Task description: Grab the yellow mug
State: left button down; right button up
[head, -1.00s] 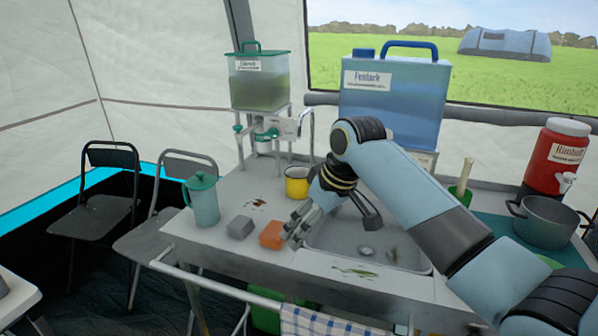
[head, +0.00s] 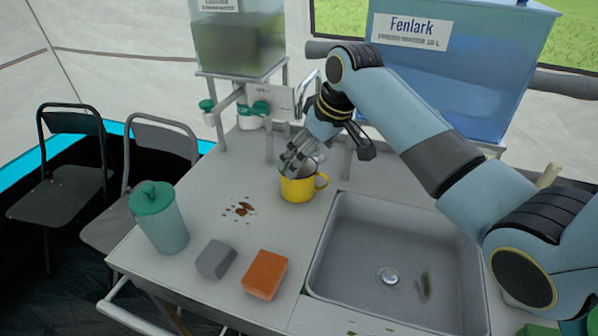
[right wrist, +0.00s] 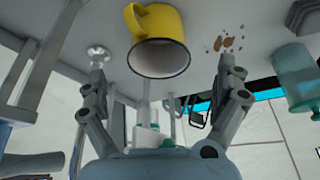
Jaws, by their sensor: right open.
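The yellow mug (head: 299,187) stands upright on the counter behind the sink's left corner, its handle toward the right. My right gripper (head: 292,160) is just above and behind its rim, fingers slanting down and overlapping the mug's far edge in the head view. In the right wrist view the mug (right wrist: 158,38) shows upside down, its open mouth toward me, between the two spread fingers of the gripper (right wrist: 160,62). The fingers are open, with gaps on both sides of the mug. I cannot tell whether they touch it. My left gripper does not show.
A steel sink (head: 336,215) is at the right. An orange block (head: 265,274), a grey block (head: 216,259) and a teal lidded jug (head: 160,220) stand at the front left. Brown crumbs (head: 242,209) lie left of the mug. Water dispensers stand behind.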

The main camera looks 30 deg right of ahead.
aim_at(299, 176)
jog(key=x, duration=0.3)
jog(key=shift+a+f, duration=0.15)
jog(key=shift+f, duration=0.1)
jog(key=x, duration=0.5)
jog(key=shift+w+d+f, duration=0.2)
jog(key=shift+c, duration=1.7)
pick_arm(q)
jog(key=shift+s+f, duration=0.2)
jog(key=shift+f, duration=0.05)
pick_arm(e)
jog(key=c, duration=0.8)
jog(key=shift+o, duration=0.2)
jog(key=shift+c, duration=0.6)
jog(key=shift+r, duration=0.1)
